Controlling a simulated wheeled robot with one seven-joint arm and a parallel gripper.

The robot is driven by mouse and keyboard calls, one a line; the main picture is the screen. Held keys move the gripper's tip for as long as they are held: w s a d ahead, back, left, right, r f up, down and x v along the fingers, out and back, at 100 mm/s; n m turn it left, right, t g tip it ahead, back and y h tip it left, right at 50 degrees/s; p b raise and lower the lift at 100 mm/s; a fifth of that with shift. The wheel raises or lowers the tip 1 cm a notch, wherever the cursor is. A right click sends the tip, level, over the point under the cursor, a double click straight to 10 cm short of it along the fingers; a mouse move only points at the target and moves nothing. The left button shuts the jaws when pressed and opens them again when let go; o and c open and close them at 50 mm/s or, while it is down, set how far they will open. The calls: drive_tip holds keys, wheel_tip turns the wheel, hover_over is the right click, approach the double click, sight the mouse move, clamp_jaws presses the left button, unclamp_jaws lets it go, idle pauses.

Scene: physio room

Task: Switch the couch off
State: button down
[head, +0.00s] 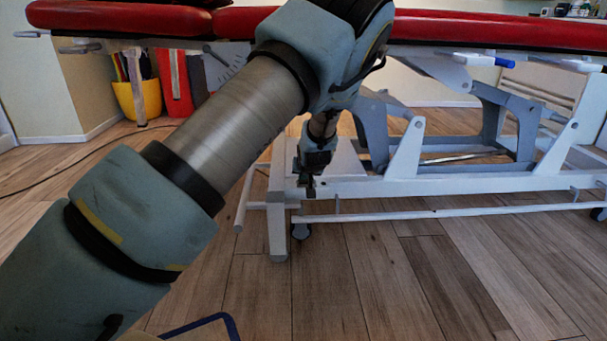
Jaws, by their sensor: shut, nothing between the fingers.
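The couch has a red padded top (480,30) across the upper part of the head view and a white and grey steel base frame (450,185) below it. My gripper (311,190) points down at the left end of the base frame, in front of a pale flat panel (347,165). It is shut and looks empty. Its tips are close to the frame's rail, but I cannot tell whether they touch it. No switch can be made out; my gripper and arm hide part of that end of the frame.
A yellow bucket (135,98) and a red container (174,85) stand behind the couch at left. A dark cable (75,168) runs over the wooden floor.

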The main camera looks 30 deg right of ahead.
drive_tip(key=shift+b, duration=0.35)
drive_tip(key=shift+s+d+r+p, duration=0.1)
drive_tip(key=shift+p, duration=0.25)
drive_tip(key=shift+s+d+r+p, duration=0.2)
drive_tip(key=shift+d+p, duration=0.25)
drive_tip(key=shift+p, duration=0.35)
drive_tip(key=shift+d, duration=0.1)
drive_tip(key=shift+f, duration=0.1)
drive_tip(key=r+p, duration=0.5)
drive_tip(key=shift+s+a+r, duration=0.2)
drive_tip(key=shift+a, duration=0.1)
drive_tip(key=a+p+v, duration=0.1)
drive_tip(key=p+v, duration=0.2)
drive_tip(key=v, duration=0.5)
drive_tip(key=shift+a+p, duration=0.3)
drive_tip(key=shift+a, duration=0.15)
